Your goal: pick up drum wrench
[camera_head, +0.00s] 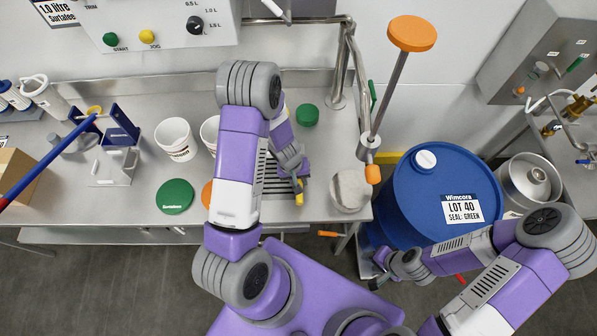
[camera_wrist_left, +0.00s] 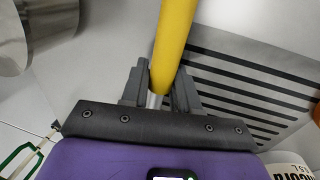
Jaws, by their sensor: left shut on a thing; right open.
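My left gripper (camera_head: 297,182) is over the steel counter, above the slotted drain grate, with its arm coming down across the view. It is shut on a yellow bar (camera_head: 299,198), which looks like the handle of the drum wrench. In the left wrist view the yellow bar (camera_wrist_left: 174,38) rises between the two grey fingers (camera_wrist_left: 160,88), with a short silver part at its lower end. The rest of the tool is hidden. My right gripper (camera_head: 378,278) is open and low beside the left foot of the blue drum (camera_head: 405,200).
White buckets (camera_head: 175,138), a green lid (camera_head: 175,196) and a green cap (camera_head: 306,115) are on the counter (camera_head: 140,218). A round whitish container (camera_head: 349,190) stands at its right end. An orange-topped pole (camera_head: 392,85) rises by the drum. A steel pot (camera_head: 528,182) is further right.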

